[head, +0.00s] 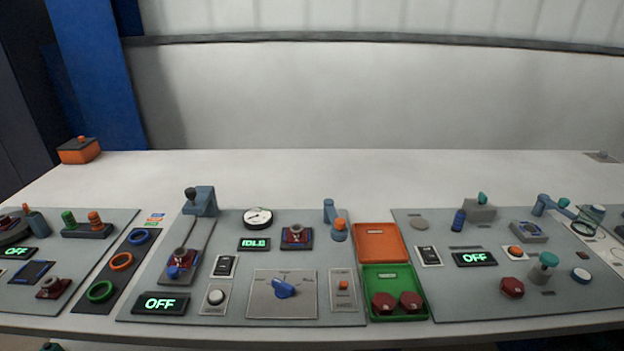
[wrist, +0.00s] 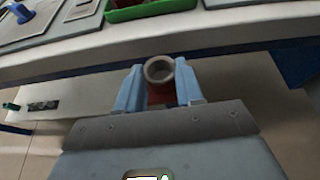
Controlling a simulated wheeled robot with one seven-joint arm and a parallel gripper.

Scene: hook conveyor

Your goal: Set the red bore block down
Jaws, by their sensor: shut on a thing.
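My gripper (wrist: 158,69) shows in the wrist view, shut on a red bore block (wrist: 161,95) with a pale grey ring around its bore at the top. The block sits between the two light blue fingers, with the bore mouth facing up in the picture. The gripper is in front of the table edge, apart from the panels. In the head view my gripper is out of sight. Similar dark red blocks with grey rings sit on the left panel (head: 52,287), in a slide fixture (head: 181,263) and on a dark pad (head: 296,235).
A green tray (head: 400,317) holds two dark red pieces, with an orange tray (head: 379,243) behind it. The green tray's edge also shows in the wrist view (wrist: 150,10). Levers, knobs and displays crowd the panels. The white table top (head: 330,175) behind them is mostly clear.

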